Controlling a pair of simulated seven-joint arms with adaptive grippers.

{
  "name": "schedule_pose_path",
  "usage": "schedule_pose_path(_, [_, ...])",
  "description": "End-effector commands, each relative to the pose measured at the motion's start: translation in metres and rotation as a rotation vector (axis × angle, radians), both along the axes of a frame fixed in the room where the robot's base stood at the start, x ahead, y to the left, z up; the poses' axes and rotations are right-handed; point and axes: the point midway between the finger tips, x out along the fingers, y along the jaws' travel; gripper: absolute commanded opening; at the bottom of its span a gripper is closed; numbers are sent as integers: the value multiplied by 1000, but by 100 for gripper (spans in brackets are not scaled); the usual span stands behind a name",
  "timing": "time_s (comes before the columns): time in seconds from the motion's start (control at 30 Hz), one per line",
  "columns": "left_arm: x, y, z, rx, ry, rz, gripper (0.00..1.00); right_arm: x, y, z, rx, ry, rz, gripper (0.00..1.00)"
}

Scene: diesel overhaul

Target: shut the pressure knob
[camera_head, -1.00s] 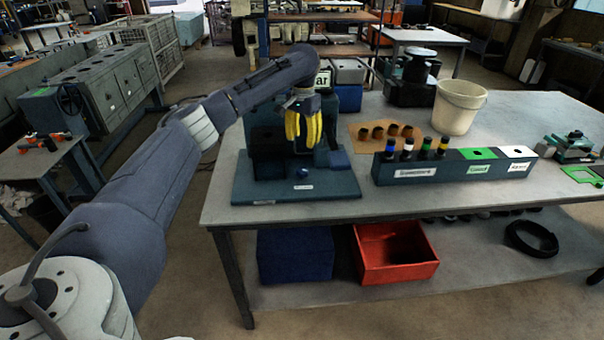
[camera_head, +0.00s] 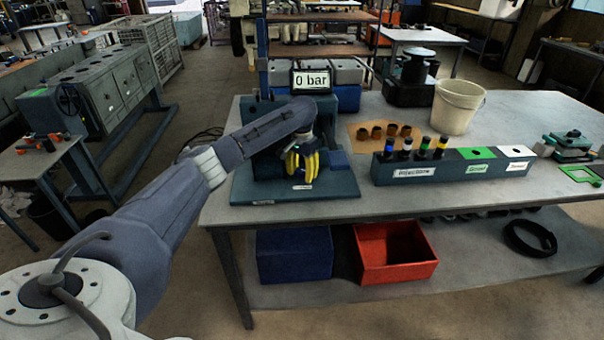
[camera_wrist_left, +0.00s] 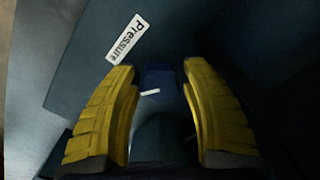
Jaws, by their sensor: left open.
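The pressure knob (camera_wrist_left: 160,84) is dark blue with a short white mark, and sits on the dark base plate (camera_head: 335,189) of the test stand. In the head view my gripper hides it. A white "Pressure" label (camera_wrist_left: 127,39) lies beside it on the plate. My left gripper (camera_head: 300,178) has yellow fingers and points down over the front of the plate. In the left wrist view its fingers (camera_wrist_left: 158,66) are open, one on each side of the knob. I cannot tell whether they touch it. My right gripper is not in view.
A display (camera_head: 311,81) above the stand reads "0 bar". To the right stand a dark block (camera_head: 405,174) holding several injectors, a brown mat (camera_head: 361,139) with copper-coloured cups, and a white bucket (camera_head: 458,106).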

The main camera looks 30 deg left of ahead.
Motion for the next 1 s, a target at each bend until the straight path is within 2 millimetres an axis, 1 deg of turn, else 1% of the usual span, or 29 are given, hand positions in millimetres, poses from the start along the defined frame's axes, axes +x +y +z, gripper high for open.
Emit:
schedule_pose_path(0.4, [0, 0, -3, 1, 0, -1, 46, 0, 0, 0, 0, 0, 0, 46])
schedule_pose_path(0.77, [0, 0, -2, 1, 0, 0, 5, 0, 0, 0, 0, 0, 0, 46])
schedule_pose_path(0.8, [0, 0, -2, 1, 0, 0, 2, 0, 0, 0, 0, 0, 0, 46])
schedule_pose_path(0.9, [0, 0, -2, 1, 0, -14, 2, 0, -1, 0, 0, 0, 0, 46])
schedule_pose_path(1.0, [0, 0, -2, 1, 0, -71, 2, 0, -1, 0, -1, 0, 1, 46])
